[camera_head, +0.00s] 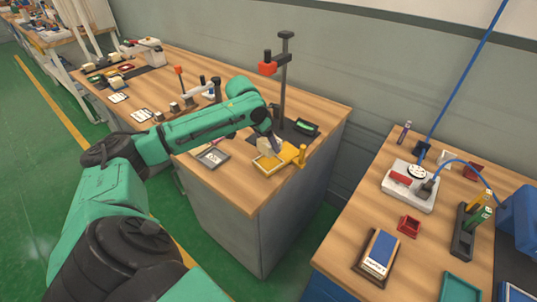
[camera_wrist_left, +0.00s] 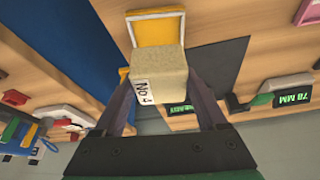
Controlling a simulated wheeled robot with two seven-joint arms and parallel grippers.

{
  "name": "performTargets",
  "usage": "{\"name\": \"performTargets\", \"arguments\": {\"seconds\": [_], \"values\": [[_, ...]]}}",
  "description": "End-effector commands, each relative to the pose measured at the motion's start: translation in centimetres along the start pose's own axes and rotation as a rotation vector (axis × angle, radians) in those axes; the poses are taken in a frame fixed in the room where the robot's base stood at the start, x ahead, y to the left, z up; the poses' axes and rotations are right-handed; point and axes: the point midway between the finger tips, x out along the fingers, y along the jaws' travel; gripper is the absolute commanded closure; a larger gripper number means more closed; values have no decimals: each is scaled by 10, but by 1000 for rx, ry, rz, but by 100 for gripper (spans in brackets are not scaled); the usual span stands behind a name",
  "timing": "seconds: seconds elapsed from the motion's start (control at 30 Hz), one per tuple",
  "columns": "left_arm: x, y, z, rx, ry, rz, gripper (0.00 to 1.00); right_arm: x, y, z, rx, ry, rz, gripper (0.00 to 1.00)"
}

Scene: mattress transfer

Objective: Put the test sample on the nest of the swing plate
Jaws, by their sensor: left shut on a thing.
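My left gripper (camera_head: 271,142) is shut on the test sample, a beige block with a white "No" label, in the left wrist view (camera_wrist_left: 160,72). It holds the block between its two fingers. The yellow swing plate (camera_head: 292,157) lies on the wooden bench below the gripper in the head view. I cannot tell whether the block touches the nest. My right gripper is in neither view.
A dark stand with an orange head (camera_head: 268,67) rises behind the plate, with a green-lit display (camera_head: 305,127) at its foot. A grey tray (camera_head: 212,158) lies left of the plate. A second bench at right holds a white device (camera_head: 410,190) and a red tray (camera_head: 408,225).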

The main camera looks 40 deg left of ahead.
Motion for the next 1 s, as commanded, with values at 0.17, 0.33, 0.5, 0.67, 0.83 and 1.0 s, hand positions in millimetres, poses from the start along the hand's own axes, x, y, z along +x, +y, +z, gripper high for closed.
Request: {"name": "performTargets", "arguments": {"seconds": [0.17,0.33,0.5,0.67,0.83,1.0], "values": [[28,0,12,0,-3,1,80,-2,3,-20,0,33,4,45],[49,0,20,0,1,-1,80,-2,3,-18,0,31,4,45],[49,0,20,0,2,-1,80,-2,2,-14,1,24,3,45],[49,0,20,0,1,0,0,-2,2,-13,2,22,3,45],[49,0,20,0,1,0,0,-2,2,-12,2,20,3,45],[41,-1,20,-1,2,-2,0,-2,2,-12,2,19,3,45]]}}
